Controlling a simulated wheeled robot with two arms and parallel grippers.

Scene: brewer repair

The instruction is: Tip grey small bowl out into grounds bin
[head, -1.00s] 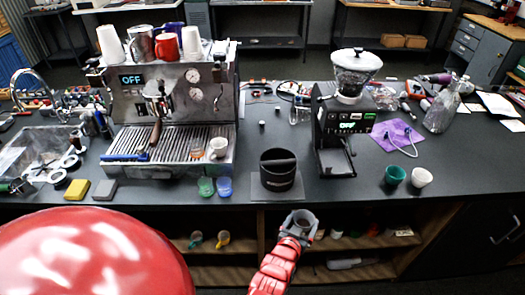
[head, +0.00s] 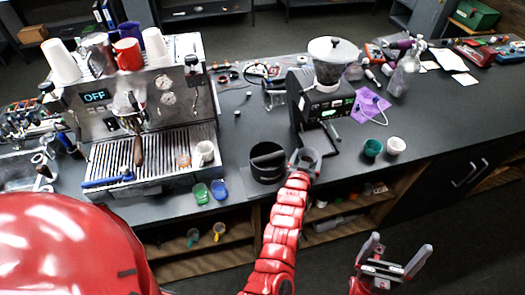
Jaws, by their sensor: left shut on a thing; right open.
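The grounds bin (head: 267,173) is a black round tub with a bar across its open top. It stands on the counter between the espresso machine and the grinder. My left gripper (head: 304,163) is shut on the grey small bowl (head: 310,155), just right of the bin and near its rim height. The bowl looks about upright, its opening facing up; dark contents cannot be made out clearly. My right gripper (head: 396,258) is open and empty, low in front of the counter at the lower right.
The espresso machine (head: 150,110) with cups on top stands left of the bin. The grinder (head: 325,85) stands close behind the bowl. Green and blue cups (head: 210,191) stand left of the bin. A teal cup (head: 373,148) and a white cup (head: 395,146) stand to the right.

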